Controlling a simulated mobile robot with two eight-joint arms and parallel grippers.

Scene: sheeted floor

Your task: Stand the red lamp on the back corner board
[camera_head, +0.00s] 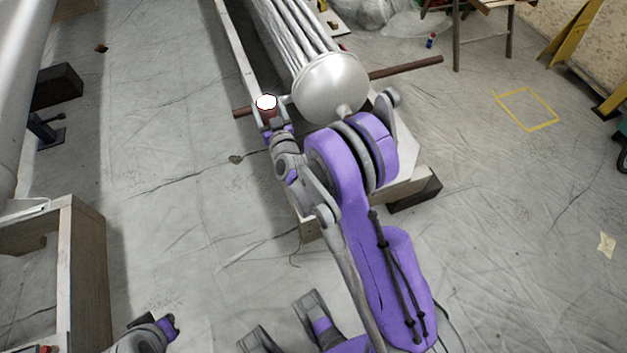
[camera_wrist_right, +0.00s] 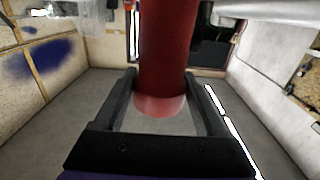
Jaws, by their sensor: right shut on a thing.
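My right gripper (camera_head: 270,126) is shut on the red lamp (camera_head: 268,113), which it holds upright with its white glowing top facing up. In the right wrist view the lamp (camera_wrist_right: 166,60) is a dark red cylinder with a paler red lower end, between the two dark fingers (camera_wrist_right: 163,100). The lamp is off the floor, beside the rounded end of a large grey column. Part of my left arm shows at the bottom left edge; whether its jaws are open cannot be told. A pale board (camera_head: 332,20) lies at the top; I cannot tell if it is the back corner board.
The grey ribbed column (camera_head: 345,88) lies on timber supports, with a brown bar (camera_head: 407,68) under it. A wooden crate (camera_head: 88,270) stands at left. A yellow outlined square (camera_head: 527,109) marks the floor at right. A trestle (camera_head: 483,38) stands behind. The right floor is mostly clear.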

